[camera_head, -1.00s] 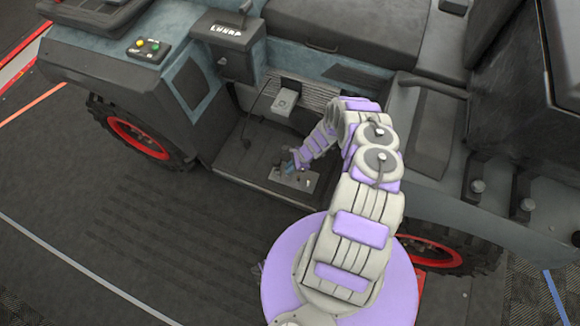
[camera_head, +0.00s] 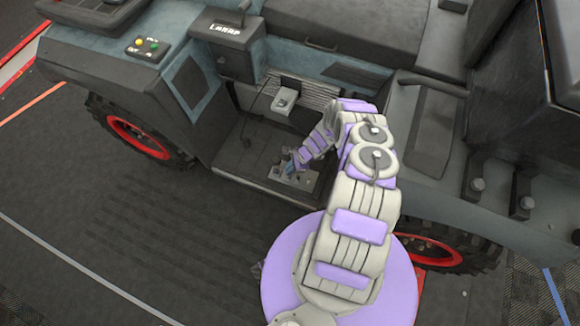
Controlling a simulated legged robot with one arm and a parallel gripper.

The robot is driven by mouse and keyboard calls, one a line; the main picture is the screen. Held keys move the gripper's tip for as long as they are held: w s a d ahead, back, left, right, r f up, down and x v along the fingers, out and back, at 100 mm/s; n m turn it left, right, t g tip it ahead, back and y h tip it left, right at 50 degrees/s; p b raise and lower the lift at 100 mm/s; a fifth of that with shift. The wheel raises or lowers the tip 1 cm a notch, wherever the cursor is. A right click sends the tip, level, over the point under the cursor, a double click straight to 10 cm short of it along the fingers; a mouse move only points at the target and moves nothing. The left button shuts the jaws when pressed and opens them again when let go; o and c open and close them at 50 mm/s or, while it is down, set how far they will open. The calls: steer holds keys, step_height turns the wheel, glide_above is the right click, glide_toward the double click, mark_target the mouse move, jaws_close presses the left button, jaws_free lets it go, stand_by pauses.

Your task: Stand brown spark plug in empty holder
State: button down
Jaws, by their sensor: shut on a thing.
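The holder block (camera_head: 308,180), a small grey block, sits on the step of the dark vehicle, in the middle of the head view. My gripper (camera_head: 291,167) is at the end of my purple and white arm, low over the left part of the block. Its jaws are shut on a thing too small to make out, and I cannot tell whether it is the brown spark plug. Small light and dark spots show on the block, but I cannot tell which holder is empty.
The step (camera_head: 240,160) lies in a recess of the vehicle. A grey box (camera_head: 284,100) stands behind the block. A button panel (camera_head: 147,46) and a labelled box (camera_head: 228,40) are higher up. The floor (camera_head: 120,220) at left is clear.

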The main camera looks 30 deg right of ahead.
steer(key=shift+f, duration=0.15)
stand_by(0.3)
steer(key=shift+f+b, duration=0.35)
steer(key=shift+f, duration=0.15)
steer(key=shift+p, duration=0.3)
stand_by(0.4)
steer(key=c, duration=1.1)
jaws_free()
steer(key=shift+o, duration=0.2)
steer(key=shift+d+r, duration=0.1)
steer(key=p+v, duration=0.4)
steer(key=v, duration=1.3)
steer(key=shift+w, duration=0.2)
steer(key=shift+d+r, duration=0.1)
